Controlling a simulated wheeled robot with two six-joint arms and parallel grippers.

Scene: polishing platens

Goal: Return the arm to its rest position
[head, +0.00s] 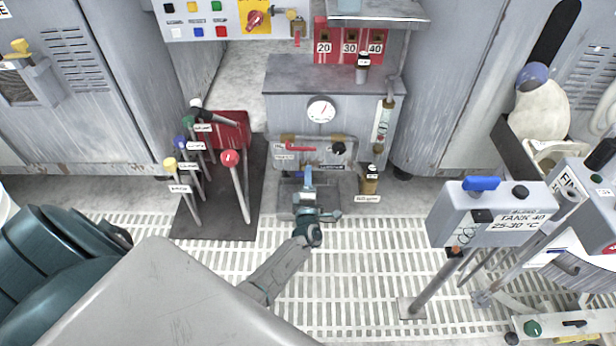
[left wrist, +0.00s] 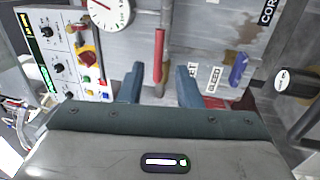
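My left arm (head: 275,268) reaches forward over the white grated floor. Its left gripper (head: 308,178) is in front of the lower part of the grey cabinet, just below a panel with a red handle (head: 300,147). In the left wrist view the two blue-grey fingers (left wrist: 159,78) stand apart with a gap between them. The red handle (left wrist: 158,55) shows beyond the gap, and I see nothing gripped. Whether the fingers touch the panel is hard to tell. My right gripper is in neither view.
The grey cabinet (head: 290,78) carries a round gauge (head: 321,109). Levers with coloured knobs, including a red one (head: 230,158), stand on a dark plate (head: 215,222) left of the gripper. A grey tank box (head: 455,213) on posts stands to the right. Open grating (head: 365,270) lies between.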

